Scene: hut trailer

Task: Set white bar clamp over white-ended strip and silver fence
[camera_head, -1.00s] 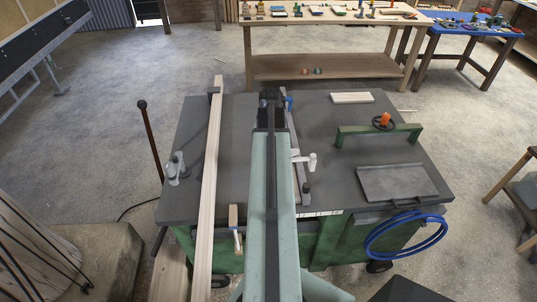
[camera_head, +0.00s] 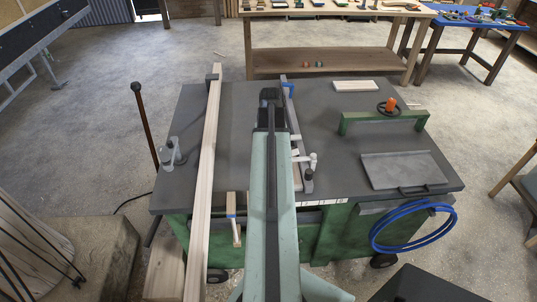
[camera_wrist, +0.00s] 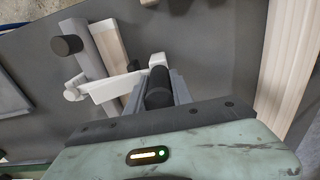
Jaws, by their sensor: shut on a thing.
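The white bar clamp (camera_wrist: 115,87) is in my gripper (camera_wrist: 160,84), which is shut on it. In the wrist view the clamp's white bar reaches left across the pale wooden strip (camera_wrist: 111,46) and the silver fence (camera_wrist: 92,62). Its white knob end lies past the fence's left side. I cannot tell whether the clamp touches them. In the head view the clamp (camera_head: 304,159) shows just right of my arm, over the fence (camera_head: 307,184). My arm hides the gripper's fingers and most of the strip there.
The grey machine table (camera_head: 335,140) carries a long plank (camera_head: 210,150) on the left. A green bracket (camera_head: 385,121), a grey tray (camera_head: 403,170) and a pale block (camera_head: 354,86) stand to the right. A blue hose (camera_head: 412,245) hangs at the front. A workbench (camera_head: 330,66) stands behind.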

